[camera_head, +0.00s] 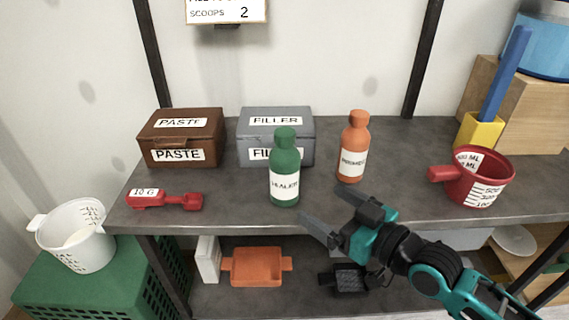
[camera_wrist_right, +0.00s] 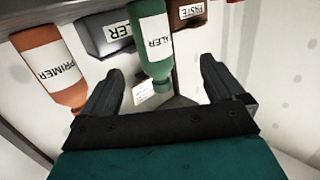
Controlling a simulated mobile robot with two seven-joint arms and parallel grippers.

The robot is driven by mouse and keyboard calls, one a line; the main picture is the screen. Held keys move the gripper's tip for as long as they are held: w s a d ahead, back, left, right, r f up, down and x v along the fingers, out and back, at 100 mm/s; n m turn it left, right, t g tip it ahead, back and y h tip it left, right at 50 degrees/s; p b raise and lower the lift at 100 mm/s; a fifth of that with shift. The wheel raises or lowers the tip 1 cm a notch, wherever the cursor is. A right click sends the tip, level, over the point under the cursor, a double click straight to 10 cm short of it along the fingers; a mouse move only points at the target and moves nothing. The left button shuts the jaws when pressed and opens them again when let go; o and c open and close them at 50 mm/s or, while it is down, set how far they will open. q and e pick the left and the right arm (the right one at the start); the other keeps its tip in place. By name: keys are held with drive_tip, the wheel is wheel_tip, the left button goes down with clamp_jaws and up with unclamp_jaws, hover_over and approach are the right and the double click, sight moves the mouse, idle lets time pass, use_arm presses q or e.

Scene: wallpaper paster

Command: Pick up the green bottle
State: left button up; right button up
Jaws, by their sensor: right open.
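The green bottle (camera_head: 285,167) with a white label reading SEALER stands upright on the grey shelf (camera_head: 235,215), near its front edge. My right gripper (camera_head: 322,207) is open and empty, just right of the green bottle and near the shelf's front edge. In the right wrist view the green bottle (camera_wrist_right: 152,45) appears beyond the space between the open fingers (camera_wrist_right: 160,85), apart from them. The orange PRIMER bottle (camera_head: 354,148) stands to the right of the green one. My left gripper does not show in either view.
A grey FILLER box (camera_head: 300,148) stands close behind the green bottle. A brown PASTE box (camera_head: 206,138) and a red scoop (camera_head: 165,199) are to the left. A red measuring cup (camera_head: 475,170) is at the right. An orange tray (camera_head: 257,267) lies on the lower shelf.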

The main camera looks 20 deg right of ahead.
sight(285, 160)
drive_tip(key=shift+t, duration=0.7)
drive_tip(key=w, duration=0.2)
drive_tip(key=w+a+r, duration=0.1)
drive_tip(key=w, duration=0.1)
drive_tip(key=w+r, duration=0.1)
drive_tip(key=w, duration=0.2)
drive_tip(key=shift+a, duration=0.35)
drive_tip(key=shift+b+x, duration=0.35)
drive_tip(key=shift+x, duration=2.75)
drive_tip(key=shift+s+a+r, duration=0.15)
drive_tip(key=shift+a, duration=0.05)
drive_tip(key=shift+c, duration=0.2)
drive_tip(key=c, duration=1.2)
drive_tip(key=shift+r, duration=0.15)
drive_tip(key=shift+c, duration=0.6)
